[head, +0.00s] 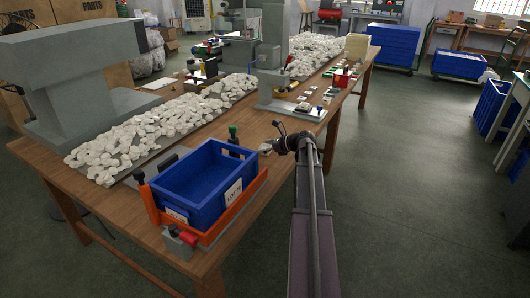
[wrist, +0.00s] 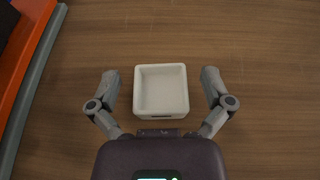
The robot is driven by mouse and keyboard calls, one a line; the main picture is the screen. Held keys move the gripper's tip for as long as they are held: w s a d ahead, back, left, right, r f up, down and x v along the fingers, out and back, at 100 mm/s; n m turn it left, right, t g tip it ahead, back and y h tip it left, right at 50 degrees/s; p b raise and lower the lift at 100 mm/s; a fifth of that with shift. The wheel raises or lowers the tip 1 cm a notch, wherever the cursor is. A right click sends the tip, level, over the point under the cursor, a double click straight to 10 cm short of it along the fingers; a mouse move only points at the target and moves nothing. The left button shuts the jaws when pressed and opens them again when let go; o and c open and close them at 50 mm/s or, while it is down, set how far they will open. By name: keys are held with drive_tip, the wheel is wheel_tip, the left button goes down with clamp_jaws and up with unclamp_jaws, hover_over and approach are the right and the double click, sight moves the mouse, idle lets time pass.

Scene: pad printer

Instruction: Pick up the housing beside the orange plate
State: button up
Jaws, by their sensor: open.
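The housing (wrist: 161,112) is a small white square open-topped box. In the wrist view it lies on the wooden table, between the two fingers of my gripper (wrist: 160,85). The fingers are spread wide, one on each side, with gaps between them and the housing. In the head view the housing (head: 265,149) is a small pale piece just left of my gripper (head: 280,137). The orange plate (head: 237,213) carries a blue bin on the table corner. Its orange edge (wrist: 22,62) also shows at the left of the wrist view, apart from the housing.
The blue bin (head: 203,187) has raised walls beside the housing. A grey machine (head: 270,60) stands behind, next to a long heap of white parts (head: 150,130). The wooden table (wrist: 245,60) is bare around the housing. Open floor (head: 410,170) lies to the right.

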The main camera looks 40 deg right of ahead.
drive_tip(key=c, duration=0.9)
drive_tip(key=shift+r, duration=0.2)
wheel_tip(320, 180, up, 10)
drive_tip(key=p, duration=1)
drive_tip(key=shift+f, duration=0.2)
